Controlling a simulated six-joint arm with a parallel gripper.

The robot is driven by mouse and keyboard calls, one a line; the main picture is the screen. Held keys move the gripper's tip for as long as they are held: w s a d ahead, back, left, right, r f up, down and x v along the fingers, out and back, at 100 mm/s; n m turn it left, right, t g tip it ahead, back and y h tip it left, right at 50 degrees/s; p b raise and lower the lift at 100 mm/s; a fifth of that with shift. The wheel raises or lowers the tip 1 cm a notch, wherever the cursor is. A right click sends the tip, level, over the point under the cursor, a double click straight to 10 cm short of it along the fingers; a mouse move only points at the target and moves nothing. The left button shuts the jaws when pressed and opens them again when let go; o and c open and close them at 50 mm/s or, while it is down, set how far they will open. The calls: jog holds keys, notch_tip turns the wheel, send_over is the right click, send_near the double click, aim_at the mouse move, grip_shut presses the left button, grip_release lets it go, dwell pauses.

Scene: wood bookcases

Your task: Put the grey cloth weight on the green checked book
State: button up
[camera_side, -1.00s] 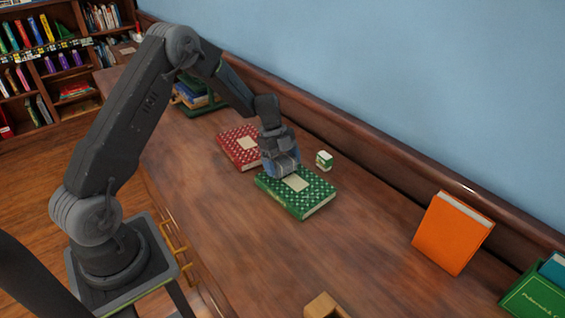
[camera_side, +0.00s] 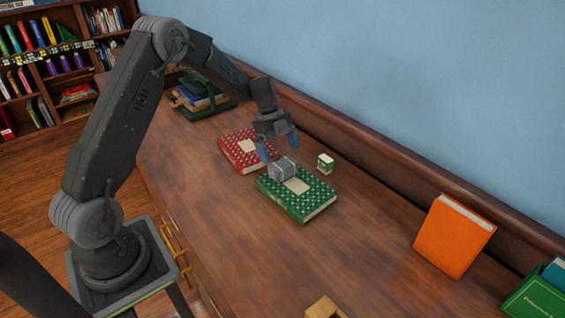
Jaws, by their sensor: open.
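The grey cloth weight (camera_side: 283,169) rests on the upper left part of the green checked book (camera_side: 306,206), near its pale label. The book lies flat on the wooden surface. My gripper (camera_side: 278,148) is open and empty, just above and behind the weight, with its blue fingertips spread apart. The left fingertip overlaps the weight's upper left side in this view; I cannot tell if it touches.
A red checked book (camera_side: 236,151) lies flat just left of the green one. A small green and white box (camera_side: 325,163) stands to the right. An orange book (camera_side: 453,234) stands upright farther right. Stacked books (camera_side: 197,95) are at the back left.

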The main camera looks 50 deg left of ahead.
jog(key=v, duration=0.6)
jog(key=s+d+r+n+t+y, duration=0.25)
jog(key=s+d+r+n, duration=0.45)
jog(key=s+d+r, duration=0.45)
jog(key=s+d+r+n+t+y, duration=0.1)
jog(key=s+d+n, duration=0.1)
jog(key=s+n, duration=0.3)
jog(key=s+d+r+n+t+y, duration=0.1)
jog(key=s+d+r+n+t, duration=0.1)
jog(key=s+n, duration=0.4)
jog(key=s+d, duration=0.1)
jog(key=s, duration=0.3)
jog(key=shift+s+d+r, duration=0.25)
jog(key=shift+s, duration=0.05)
